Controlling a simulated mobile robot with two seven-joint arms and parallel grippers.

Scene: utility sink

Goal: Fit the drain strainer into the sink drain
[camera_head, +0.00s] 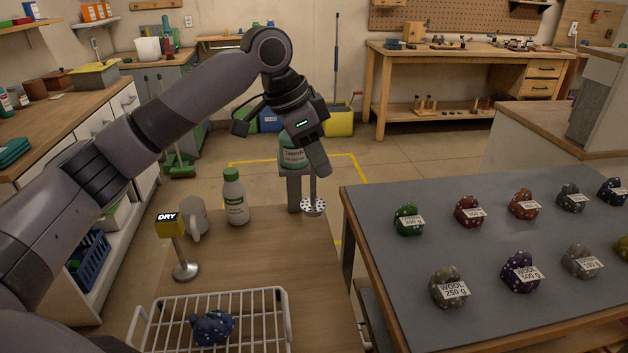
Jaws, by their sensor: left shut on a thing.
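The drain strainer (314,208) is a small pale disc with dark holes and a thin upright stem. It hangs below my left gripper (314,173), which is shut on its stem. The strainer is in the air near the far right corner of the wooden counter (262,260), with its disc roughly level. No sink or drain can be made out in this view. My right gripper is not in view.
A white bottle (235,198), a grey mug (194,215) and a "DRY" sign (171,226) stand left of the gripper. A wire rack (270,318) holds a blue bundle. A grey table (400,270) bears several labelled wool bundles.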

